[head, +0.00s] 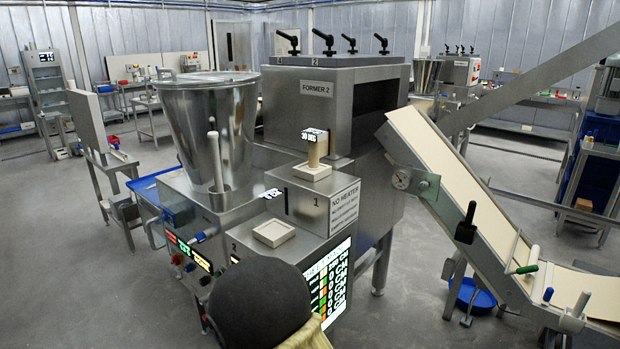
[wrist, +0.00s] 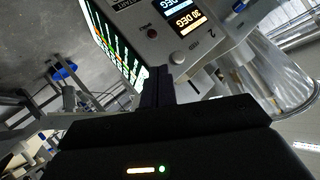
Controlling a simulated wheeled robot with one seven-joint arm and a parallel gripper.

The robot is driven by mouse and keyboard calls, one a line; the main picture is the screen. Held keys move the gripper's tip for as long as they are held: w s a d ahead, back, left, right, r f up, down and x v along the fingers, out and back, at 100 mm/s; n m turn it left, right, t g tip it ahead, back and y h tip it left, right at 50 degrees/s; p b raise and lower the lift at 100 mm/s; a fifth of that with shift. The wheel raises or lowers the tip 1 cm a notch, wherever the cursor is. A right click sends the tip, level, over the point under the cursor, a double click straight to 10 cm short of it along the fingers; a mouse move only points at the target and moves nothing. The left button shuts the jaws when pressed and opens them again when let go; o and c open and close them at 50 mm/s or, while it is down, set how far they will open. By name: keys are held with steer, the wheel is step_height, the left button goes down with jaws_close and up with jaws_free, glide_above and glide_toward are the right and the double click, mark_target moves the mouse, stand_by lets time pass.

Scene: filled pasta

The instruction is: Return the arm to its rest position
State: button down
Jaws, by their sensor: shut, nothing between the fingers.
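My gripper (wrist: 158,84) shows in the wrist view as two dark fingers close together, shut and empty. It points toward the front of the pasta machine, near the grey round knob (wrist: 177,57) and the lit 30 DEG display (wrist: 180,20). In the head view a dark rounded part of my arm fills the bottom middle and hides the machine's lower front. The gripper's fingers cannot be made out there.
The FORMER 2 machine (head: 318,110) stands ahead with a steel hopper (head: 215,115). A pale peg (head: 313,152) stands in one square holder; the nearer holder (head: 273,233) looks empty. A sloped conveyor (head: 450,185) is at right. Open floor (head: 80,270) lies at left.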

steer(key=s+d+r+n+g+p, duration=0.1)
steer(key=s+d+r+g, duration=0.15)
steer(key=d, duration=0.35)
steer(key=s+d+r+n+g+p, duration=0.1)
steer(key=d+r+g, duration=0.15)
steer(key=d, duration=0.35)
steer(key=s+d+r+n+g+p, duration=0.1)
steer(key=s+d+r+g, duration=0.1)
steer(key=s+d, duration=0.5)
steer(key=s+d+r+n+g+h+p, duration=0.1)
steer(key=s+d+r+n+g+p, duration=0.1)
steer(key=s+d, duration=0.6)
steer(key=shift+s+r+g, duration=0.6)
steer(key=shift+s+r, duration=0.25)
steer(key=shift+s, duration=0.05)
steer(key=shift+w, duration=0.1)
steer(key=shift+s, duration=0.2)
steer(key=shift+w, duration=0.1)
stand_by(1.5)
stand_by(0.5)
